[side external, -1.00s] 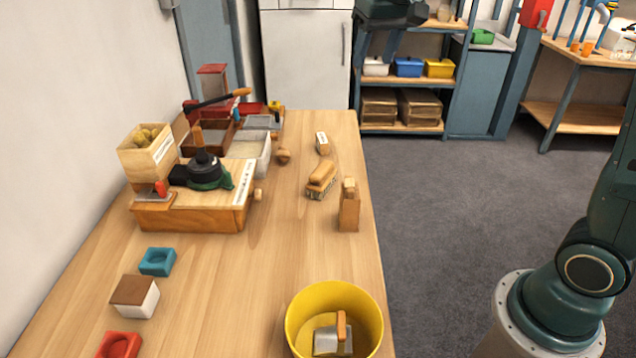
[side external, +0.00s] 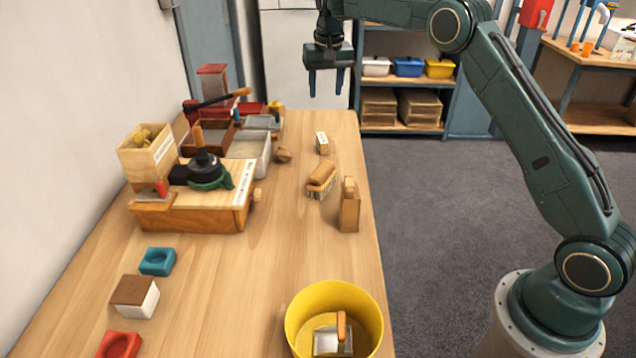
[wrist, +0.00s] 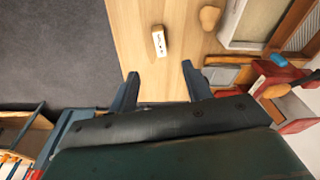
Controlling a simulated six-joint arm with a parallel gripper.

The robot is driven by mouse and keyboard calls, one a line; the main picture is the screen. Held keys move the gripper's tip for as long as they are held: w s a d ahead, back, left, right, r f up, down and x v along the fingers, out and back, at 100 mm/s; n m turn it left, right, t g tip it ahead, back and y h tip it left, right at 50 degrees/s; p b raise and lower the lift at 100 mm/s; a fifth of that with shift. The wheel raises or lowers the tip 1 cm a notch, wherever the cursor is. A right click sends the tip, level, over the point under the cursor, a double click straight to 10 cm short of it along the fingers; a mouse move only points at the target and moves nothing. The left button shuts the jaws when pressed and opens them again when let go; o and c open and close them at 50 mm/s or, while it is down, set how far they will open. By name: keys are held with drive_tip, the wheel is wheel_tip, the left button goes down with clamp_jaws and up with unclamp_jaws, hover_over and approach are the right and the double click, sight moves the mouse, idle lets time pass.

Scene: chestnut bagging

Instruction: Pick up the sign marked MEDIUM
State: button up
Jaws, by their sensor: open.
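A small wooden block sign (side external: 322,143) with a white lettered face stands near the far end of the table. Its lettering is too small to read for certain. It also shows in the wrist view (wrist: 159,41), just beyond my fingertips and between their lines. My gripper (side external: 326,90) is open, empty and pointing down, above the far edge of the table. In the wrist view my gripper (wrist: 160,72) has its two fingers spread, apart from the sign.
A brush (side external: 320,180) and a wooden block (side external: 349,208) stand nearer on the table (side external: 270,270). A round wooden piece (side external: 283,155) lies left of the sign. A machine (side external: 190,215) and trays fill the left side. A yellow bucket (side external: 300,325) stands in front.

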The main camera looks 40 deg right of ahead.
hover_over(322, 138)
drive_tip(key=s+a, duration=0.1)
wheel_tip(322, 138, down, 4)
drive_tip(key=shift+s+f+m, duration=0.2)
drive_tip(key=shift+m, duration=0.1)
drive_tip(key=shift+w+d+f, duration=0.1)
drive_tip(key=shift+w+f, duration=0.05)
drive_tip(key=shift+f, duration=1.25)
drive_tip(key=shift+w+d+f, duration=0.1)
drive_tip(key=shift+w+f, duration=0.05)
drive_tip(key=shift+f, duration=1.3)
drive_tip(key=shift+w+d+f, duration=0.1)
drive_tip(key=shift+w+f, duration=0.05)
drive_tip(key=shift+f, duration=1.25)
drive_tip(key=shift+f, duration=0.15)
drive_tip(key=shift+w+d+f, duration=0.15)
drive_tip(key=shift+f, duration=1.05)
drive_tip(key=shift+w+d+f, duration=0.1)
drive_tip(key=shift+d+f, duration=0.05)
drive_tip(key=shift+f, duration=1.05)
drive_tip(key=c, duration=1.1)
